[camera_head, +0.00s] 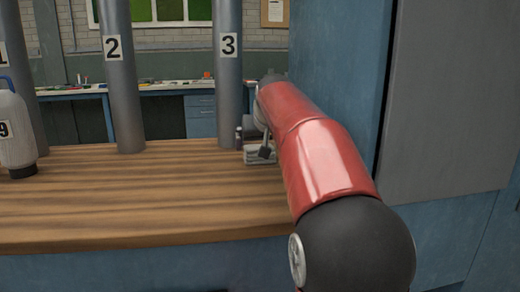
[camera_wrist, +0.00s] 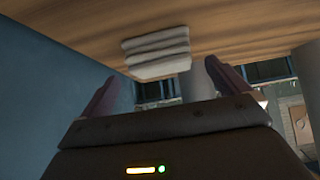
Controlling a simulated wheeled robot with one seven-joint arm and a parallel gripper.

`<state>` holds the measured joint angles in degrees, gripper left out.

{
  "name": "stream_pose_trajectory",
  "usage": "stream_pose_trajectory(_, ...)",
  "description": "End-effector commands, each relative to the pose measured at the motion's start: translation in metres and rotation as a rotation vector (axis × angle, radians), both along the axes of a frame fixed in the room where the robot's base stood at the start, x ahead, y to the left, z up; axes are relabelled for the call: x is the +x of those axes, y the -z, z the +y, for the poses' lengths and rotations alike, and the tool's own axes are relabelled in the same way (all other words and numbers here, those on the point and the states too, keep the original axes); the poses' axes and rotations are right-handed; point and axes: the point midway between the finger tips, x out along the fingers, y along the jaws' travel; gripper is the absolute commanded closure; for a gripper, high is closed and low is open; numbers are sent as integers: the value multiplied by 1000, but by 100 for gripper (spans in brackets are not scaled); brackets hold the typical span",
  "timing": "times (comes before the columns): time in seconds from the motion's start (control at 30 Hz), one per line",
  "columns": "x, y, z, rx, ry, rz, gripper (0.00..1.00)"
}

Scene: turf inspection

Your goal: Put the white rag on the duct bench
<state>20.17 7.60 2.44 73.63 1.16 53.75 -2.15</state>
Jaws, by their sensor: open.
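The white rag (camera_wrist: 157,45) is a folded, layered pad lying on the wooden top of the duct bench (camera_head: 150,200). In the head view the rag (camera_head: 259,159) is at the far right of the top, near the foot of duct 3, partly hidden by my arm and gripper. My gripper (camera_wrist: 162,69) is open, its two dark fingers apart, with the rag showing beyond and between the fingertips. Nothing is held. In the head view my gripper (camera_head: 265,150) is mostly hidden behind the red arm; a dark finger shows close to the rag.
Grey ducts 2 (camera_head: 118,80) and 3 (camera_head: 228,80) rise from the bench's back edge. A white jug (camera_head: 14,130) stands at the left. A blue cabinet (camera_head: 335,70) closes the right side. The middle of the top is clear.

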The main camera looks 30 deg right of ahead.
Motion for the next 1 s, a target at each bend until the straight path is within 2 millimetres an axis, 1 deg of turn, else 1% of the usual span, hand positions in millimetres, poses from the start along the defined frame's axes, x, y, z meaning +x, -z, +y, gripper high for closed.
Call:
stream_pose_trajectory(0.03, -9, -11, 3, -1, 0, -3, 0)
stream_pose_trajectory(0.1, -19, -22, 6, -2, -1, -4, 0)
stream_pose_trajectory(0.2, -32, -35, 10, -2, -1, -3, 0)
stream_pose_trajectory(0.33, -44, -47, 13, 0, -1, -1, 0)
stream_pose_trajectory(0.53, -52, -54, 15, 1, -1, 0, 0)
stream_pose_trajectory(1.0, -52, -54, 15, 1, -1, 0, 0)
